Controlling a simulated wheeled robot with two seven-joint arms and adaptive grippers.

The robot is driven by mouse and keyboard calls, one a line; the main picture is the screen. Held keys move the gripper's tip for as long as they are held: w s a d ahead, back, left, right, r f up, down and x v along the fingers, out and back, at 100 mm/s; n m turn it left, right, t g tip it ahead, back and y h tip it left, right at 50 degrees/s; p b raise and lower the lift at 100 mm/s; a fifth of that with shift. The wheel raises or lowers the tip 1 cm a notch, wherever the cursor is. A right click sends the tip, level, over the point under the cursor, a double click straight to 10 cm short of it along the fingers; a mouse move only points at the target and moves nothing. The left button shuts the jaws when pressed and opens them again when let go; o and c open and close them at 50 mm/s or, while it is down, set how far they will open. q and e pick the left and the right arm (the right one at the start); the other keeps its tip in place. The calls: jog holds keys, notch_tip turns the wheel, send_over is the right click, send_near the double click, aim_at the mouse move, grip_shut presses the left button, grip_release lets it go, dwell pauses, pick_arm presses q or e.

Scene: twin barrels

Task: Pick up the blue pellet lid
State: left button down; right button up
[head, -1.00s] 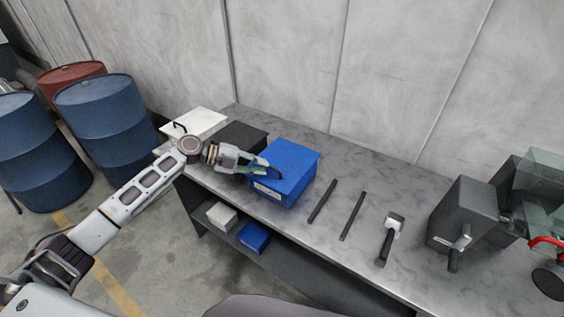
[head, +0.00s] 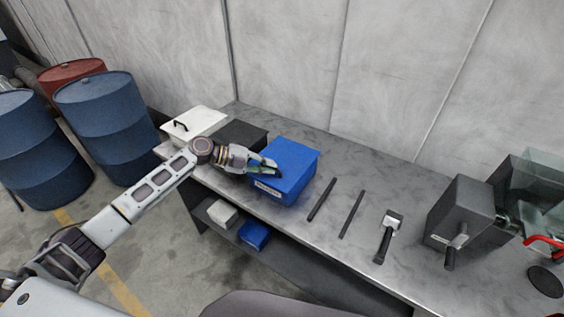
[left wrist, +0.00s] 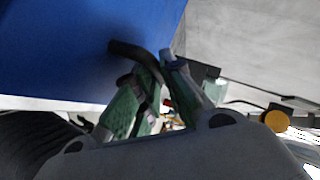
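The blue pellet lid (head: 292,153) is on top of the blue box (head: 292,188) on the workbench, with a pale label on the box's front. In the left wrist view the blue surface (left wrist: 60,40) fills the upper left, and a dark curved handle (left wrist: 125,50) sticks out from it. My left gripper (head: 272,170) is at the lid's near left side. Its fingers (left wrist: 155,68) look closed around the handle, which passes between the tips. The fingers hide part of the handle. The lid shows no clear gap above the box. My right gripper is not in view.
On the grey workbench (head: 335,160) stand a black box (head: 240,133) and a white box (head: 205,118) left of the blue one. Two dark bars (head: 321,199), a hammer-like tool (head: 388,236) and a grey machine (head: 462,215) lie right. Blue barrels (head: 105,130) stand left.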

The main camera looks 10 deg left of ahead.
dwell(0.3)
pick_arm(q)
jog(key=shift+r, duration=0.75)
notch_tip(320, 180, up, 9)
jog(key=b, duration=0.2)
jog(key=shift+f, duration=0.2)
